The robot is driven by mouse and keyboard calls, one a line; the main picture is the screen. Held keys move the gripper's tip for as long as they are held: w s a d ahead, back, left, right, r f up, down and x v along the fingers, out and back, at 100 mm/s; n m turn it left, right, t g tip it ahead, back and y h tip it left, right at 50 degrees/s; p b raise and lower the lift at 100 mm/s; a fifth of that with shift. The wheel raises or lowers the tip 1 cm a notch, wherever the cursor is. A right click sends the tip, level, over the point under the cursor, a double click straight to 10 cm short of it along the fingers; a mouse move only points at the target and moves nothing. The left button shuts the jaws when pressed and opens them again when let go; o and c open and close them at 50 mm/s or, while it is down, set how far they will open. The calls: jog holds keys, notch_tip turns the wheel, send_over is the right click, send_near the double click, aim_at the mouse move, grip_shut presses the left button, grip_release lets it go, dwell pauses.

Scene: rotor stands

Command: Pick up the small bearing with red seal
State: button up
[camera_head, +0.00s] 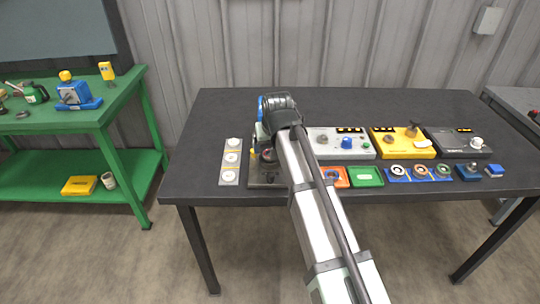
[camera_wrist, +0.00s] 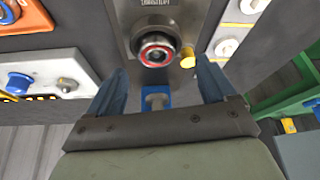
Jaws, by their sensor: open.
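A small round bearing with a red ring (camera_wrist: 156,50) sits on a dark grey fixture (camera_wrist: 194,20) in the wrist view. In the head view the fixture (camera_head: 262,183) stands left of the middle of the table, partly hidden by my arm. My gripper (camera_wrist: 160,68) is open and empty, its two blue-grey fingers spread on either side below the bearing in the wrist view. The bearing lies just beyond the fingertips, apart from both. I cannot tell the exact height gap. A yellow knob (camera_wrist: 187,60) stands close beside the bearing, near the right finger.
A pale strip with several white discs (camera_head: 231,160) lies left of the fixture. The table's front left is clear.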

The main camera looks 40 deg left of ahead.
jog(key=x, duration=0.4)
jog(key=shift+w+d+f, duration=0.1)
jog(key=shift+w+d, duration=0.05)
jog(key=shift+w, duration=0.05)
jog(key=c, duration=1.2)
notch_tip(320, 180, up, 9)
jog(key=w+d+f+m, duration=0.1)
jog(key=w+d+f, duration=0.1)
jog(key=w+d, duration=0.85)
jog(key=w+a+r+n, duration=0.1)
jog(key=w+a, duration=0.3)
jog(key=w, duration=0.6)
jog(key=shift+w+r, duration=0.35)
jog(key=shift+r, duration=0.4)
